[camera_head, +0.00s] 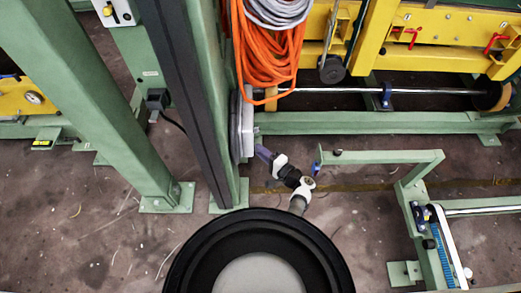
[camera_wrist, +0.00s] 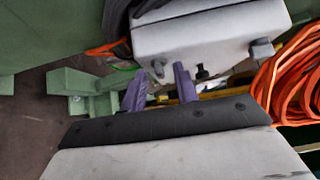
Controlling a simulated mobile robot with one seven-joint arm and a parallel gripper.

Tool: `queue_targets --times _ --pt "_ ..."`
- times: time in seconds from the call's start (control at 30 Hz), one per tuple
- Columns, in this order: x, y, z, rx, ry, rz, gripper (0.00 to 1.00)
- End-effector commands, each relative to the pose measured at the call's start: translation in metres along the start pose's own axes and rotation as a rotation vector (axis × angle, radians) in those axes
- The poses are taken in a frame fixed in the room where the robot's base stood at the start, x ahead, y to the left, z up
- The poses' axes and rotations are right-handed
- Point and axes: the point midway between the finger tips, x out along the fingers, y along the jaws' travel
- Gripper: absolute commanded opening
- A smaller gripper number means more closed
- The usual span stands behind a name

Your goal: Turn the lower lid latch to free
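A pale grey box (camera_head: 243,125), the inverter, is mounted on the side of a green column. In the wrist view the box (camera_wrist: 205,32) fills the upper middle. Two small grey fittings that look like lid latches sit along its near edge: one at left (camera_wrist: 158,68) and one at right (camera_wrist: 261,50). I cannot tell from their look which is the lower one. My gripper (camera_wrist: 160,74) has its two purple fingers apart, with the left latch in line between their tips. Contact cannot be made out. In the head view my gripper (camera_head: 262,153) is beside the box's near end.
Orange cables (camera_head: 268,45) hang beside the box and also show in the wrist view (camera_wrist: 290,80). The green column (camera_head: 205,100) stands close left of my gripper. A green frame (camera_head: 385,157) stands to the right. Brown floor (camera_head: 345,225) lies open between.

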Motion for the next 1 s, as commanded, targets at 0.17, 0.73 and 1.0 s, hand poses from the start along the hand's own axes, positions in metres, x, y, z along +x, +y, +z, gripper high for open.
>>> queue_targets --times 0.17,0.73,1.0 --pt "0.0 0.0 0.0 0.0 0.0 0.0 0.29" --pt "0.0 -0.004 0.0 0.027 0.0 0.027 0.0" --pt "0.001 -0.011 -0.001 0.14 0.0 0.142 0.0"
